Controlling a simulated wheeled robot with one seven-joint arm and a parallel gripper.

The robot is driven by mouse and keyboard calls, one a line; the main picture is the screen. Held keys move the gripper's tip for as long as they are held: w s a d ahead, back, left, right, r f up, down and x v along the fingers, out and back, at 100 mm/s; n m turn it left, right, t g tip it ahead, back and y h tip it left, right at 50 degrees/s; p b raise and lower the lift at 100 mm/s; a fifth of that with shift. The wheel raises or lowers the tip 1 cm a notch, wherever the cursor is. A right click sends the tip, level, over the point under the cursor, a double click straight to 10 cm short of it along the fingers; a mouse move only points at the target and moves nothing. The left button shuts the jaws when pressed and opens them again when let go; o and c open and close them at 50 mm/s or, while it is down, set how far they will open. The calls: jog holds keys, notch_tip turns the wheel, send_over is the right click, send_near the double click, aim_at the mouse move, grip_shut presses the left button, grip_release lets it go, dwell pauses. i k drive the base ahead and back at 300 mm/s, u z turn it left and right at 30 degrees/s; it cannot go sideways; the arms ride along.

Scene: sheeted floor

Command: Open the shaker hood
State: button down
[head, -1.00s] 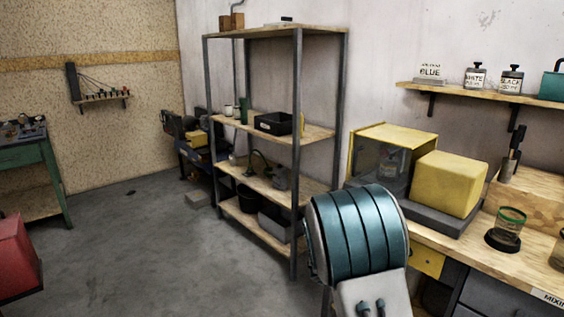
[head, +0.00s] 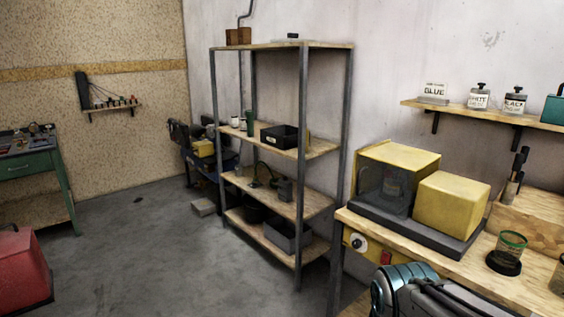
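The shaker stands on the wooden workbench at right in the head view, on a dark grey base (head: 410,233). Its hood (head: 405,158) has a yellow top and a dark see-through front, and a container shows dimly behind the front. The hood sits down over the base and looks closed. A solid yellow housing (head: 450,205) stands beside it on the same base. Part of my arm, teal and grey, shows at the bottom right in front of the bench. My gripper is out of view.
A jar with a green rim (head: 510,246) stands right of the shaker. A wall shelf (head: 480,112) above holds several labelled containers. A metal shelving unit (head: 303,170) stands left of the bench. A red box (head: 20,270) is at far left; the floor between is clear.

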aim_at(421, 164)
jog(key=u, duration=0.1)
jog(key=i, duration=1)
jog(key=z, duration=0.05)
